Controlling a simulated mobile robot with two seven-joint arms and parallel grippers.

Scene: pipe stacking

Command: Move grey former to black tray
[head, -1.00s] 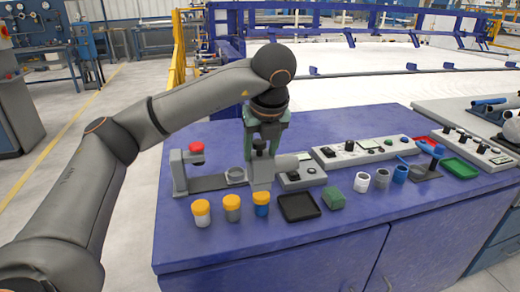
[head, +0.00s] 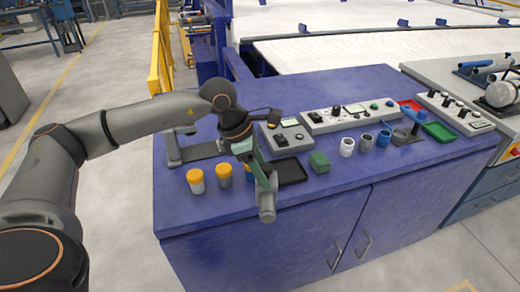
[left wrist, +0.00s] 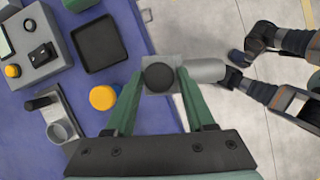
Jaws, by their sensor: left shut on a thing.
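The grey former, a grey block with a round cylinder, is held by my left gripper (head: 258,176). Its cylinder (head: 267,205) shows in the head view at the table's front edge, in front of and below the black tray. In the left wrist view the block sits between the green fingers (left wrist: 160,96), and the cylinder (left wrist: 205,71) points right over the floor. The black tray (head: 292,172) is empty on the table, partly hidden by the gripper in the head view; it also shows in the left wrist view (left wrist: 98,43). My right gripper is not identifiable.
A yellow-capped white jar (head: 196,184) and a yellow-capped grey jar (head: 223,178) stand left of the gripper. A blue jar is mostly hidden behind it. A green block (head: 319,162) stands right of the tray. Control boxes (head: 285,137) lie behind. The arm hides part of the grey fixture.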

